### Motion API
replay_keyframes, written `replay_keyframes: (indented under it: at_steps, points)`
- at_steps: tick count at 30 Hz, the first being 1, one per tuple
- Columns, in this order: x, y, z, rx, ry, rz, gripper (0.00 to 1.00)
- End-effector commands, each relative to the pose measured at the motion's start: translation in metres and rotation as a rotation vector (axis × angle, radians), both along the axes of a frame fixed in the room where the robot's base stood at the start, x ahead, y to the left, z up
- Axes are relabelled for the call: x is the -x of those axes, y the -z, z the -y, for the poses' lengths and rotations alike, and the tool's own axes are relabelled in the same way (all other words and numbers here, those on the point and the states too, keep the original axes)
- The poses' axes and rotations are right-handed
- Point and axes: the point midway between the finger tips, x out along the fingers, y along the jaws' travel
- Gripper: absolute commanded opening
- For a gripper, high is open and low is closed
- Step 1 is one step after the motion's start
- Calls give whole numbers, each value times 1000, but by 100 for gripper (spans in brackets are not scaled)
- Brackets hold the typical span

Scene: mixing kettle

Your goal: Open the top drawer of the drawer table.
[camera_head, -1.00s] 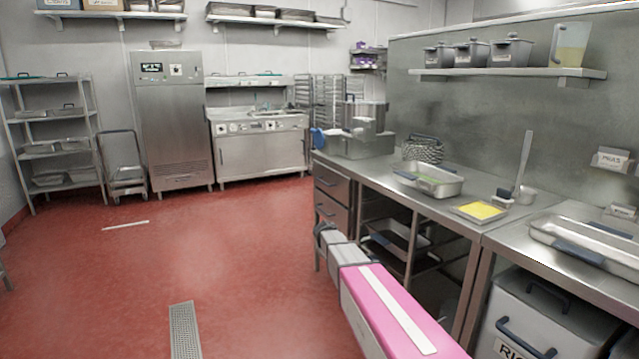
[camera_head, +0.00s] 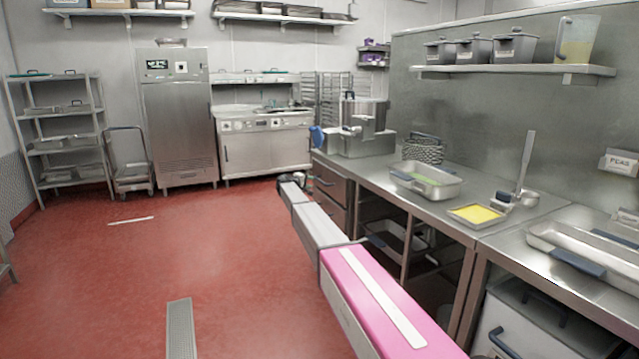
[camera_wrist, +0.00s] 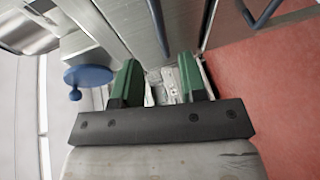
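The top drawer (camera_head: 339,188) looks closed. In the wrist view, a dark handle (camera_wrist: 159,27) crosses a metal front near the top, probably the top drawer's; a second handle (camera_wrist: 263,14) is farther right. My gripper (camera_head: 287,183) is at the end of my arm, left of the drawer fronts in the head view. In the wrist view its green fingers (camera_wrist: 161,84) are apart, with nothing seen held. The handles lie beyond the fingertips.
A mixing kettle (camera_head: 362,125) stands on the table above the drawers. A blue round part (camera_wrist: 88,75) shows left of the fingers in the wrist view. Pans, including one with yellow content (camera_head: 476,214), sit on the counter. The red floor (camera_head: 220,250) left of my arm is clear.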

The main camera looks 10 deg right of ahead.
Motion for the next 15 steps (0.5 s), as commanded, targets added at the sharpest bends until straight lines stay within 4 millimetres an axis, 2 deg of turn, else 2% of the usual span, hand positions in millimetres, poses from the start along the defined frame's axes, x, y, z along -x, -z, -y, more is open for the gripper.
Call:
replay_keyframes:
  at_steps: [9, 15]
  points:
    - [-38, 11, 41, -1, 2, -1, 39]
    - [-54, 16, 61, -1, 1, -1, 39]
